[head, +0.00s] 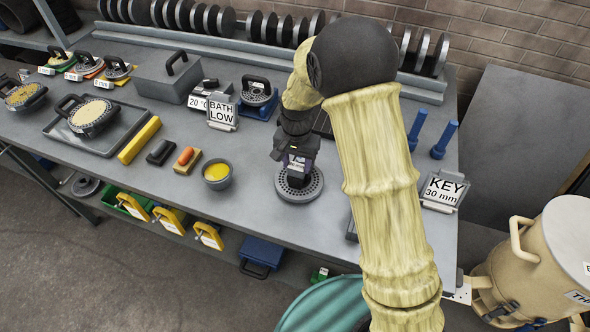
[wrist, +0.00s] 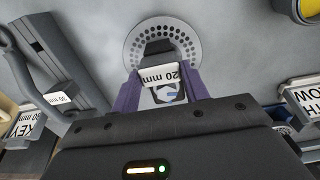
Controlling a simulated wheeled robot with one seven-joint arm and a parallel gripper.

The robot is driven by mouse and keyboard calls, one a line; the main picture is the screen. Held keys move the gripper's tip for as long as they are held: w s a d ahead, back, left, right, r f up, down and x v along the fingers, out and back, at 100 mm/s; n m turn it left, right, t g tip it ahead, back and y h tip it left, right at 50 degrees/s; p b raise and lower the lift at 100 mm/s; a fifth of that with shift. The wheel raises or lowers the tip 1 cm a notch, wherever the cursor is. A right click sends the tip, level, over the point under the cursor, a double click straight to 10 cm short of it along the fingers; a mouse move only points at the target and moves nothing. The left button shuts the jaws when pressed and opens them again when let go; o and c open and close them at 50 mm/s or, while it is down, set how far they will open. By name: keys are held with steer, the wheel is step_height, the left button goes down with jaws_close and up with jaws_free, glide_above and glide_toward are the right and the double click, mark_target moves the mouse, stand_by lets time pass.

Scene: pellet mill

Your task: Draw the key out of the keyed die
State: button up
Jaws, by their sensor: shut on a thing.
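The keyed die (head: 313,188) is a round grey disc with rings of small holes, lying flat on the bench; it also shows in the wrist view (wrist: 190,45). The key (wrist: 158,47) is a dark block at the die's middle, with a white tag reading 20 mm (wrist: 162,75). My gripper (head: 297,163) is right above the die, pointing down. In the wrist view its purple fingers (wrist: 160,92) are shut on the key from both sides. How deep the key sits in the die is hidden.
A sign reading KEY 30 mm (head: 443,191) stands at the bench's right side, near two blue pegs (head: 443,140). A bowl of yellow stuff (head: 217,175) is left of the die. A BATH LOW sign (head: 222,113) stands behind it. Bench between bowl and die is clear.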

mark_target(296, 166)
steer(key=shift+r, duration=0.1)
steer(key=shift+r+p, duration=1.9)
steer(key=shift+r, duration=0.55)
steer(key=shift+f, duration=0.1)
